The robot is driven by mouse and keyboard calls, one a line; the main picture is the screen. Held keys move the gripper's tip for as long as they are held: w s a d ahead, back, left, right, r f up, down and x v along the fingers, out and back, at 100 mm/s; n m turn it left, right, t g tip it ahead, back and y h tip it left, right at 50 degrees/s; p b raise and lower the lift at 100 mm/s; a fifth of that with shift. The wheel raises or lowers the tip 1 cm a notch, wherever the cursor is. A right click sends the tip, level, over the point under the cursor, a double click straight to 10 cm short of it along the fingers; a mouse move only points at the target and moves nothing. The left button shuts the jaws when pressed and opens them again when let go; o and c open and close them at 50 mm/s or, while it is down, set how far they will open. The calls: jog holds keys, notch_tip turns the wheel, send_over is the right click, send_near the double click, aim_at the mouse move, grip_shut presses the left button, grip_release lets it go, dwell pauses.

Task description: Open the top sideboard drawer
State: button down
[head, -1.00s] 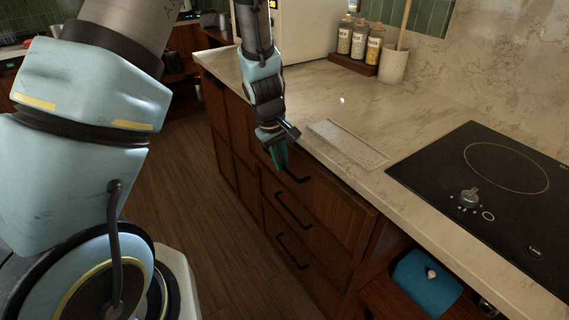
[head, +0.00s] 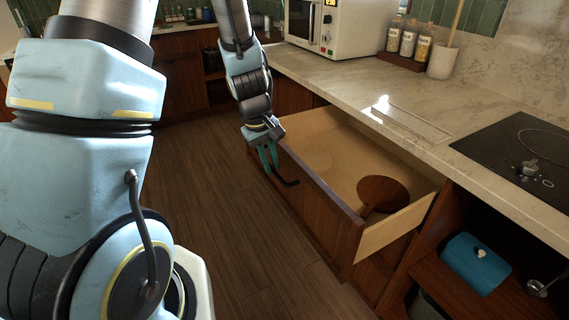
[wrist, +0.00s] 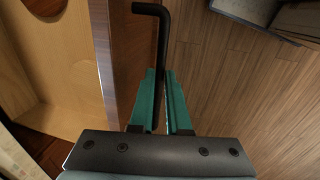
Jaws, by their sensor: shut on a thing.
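The top sideboard drawer (head: 325,200) stands pulled far out from under the counter in the head view. Its pale wooden inside shows, with a round dark brown wooden thing (head: 382,193) in it towards the right. My gripper (head: 268,160) is at the drawer front, with its green fingers shut on the black bar handle (head: 287,180). In the wrist view the handle (wrist: 163,40) runs between the two fingers (wrist: 162,100), and the open drawer (wrist: 65,70) lies to the left.
The marble counter (head: 350,100) holds a white microwave (head: 345,25), jars (head: 409,42), a utensil crock (head: 442,62) and a black cooktop (head: 520,150). A blue lidded dish (head: 474,262) sits on an open shelf at right. The wooden floor (head: 220,230) in front is clear.

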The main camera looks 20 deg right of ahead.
jog(key=shift+s+a+b, duration=0.15)
jog(key=shift+a+b, duration=0.1)
jog(key=shift+a, duration=0.6)
jog(key=shift+s+a+b, duration=0.15)
jog(key=shift+a+b, duration=0.05)
jog(key=shift+a, duration=0.65)
jog(key=c, duration=1.2)
grip_release()
jog(key=shift+o, duration=0.2)
jog(key=shift+r, duration=0.15)
notch_tip(320, 180, up, 10)
jog(key=a, duration=0.2)
jog(key=shift+s+r+p, duration=0.15)
jog(key=shift+s+p, duration=0.05)
jog(key=shift+p, duration=0.1)
jog(key=shift+a, duration=0.1)
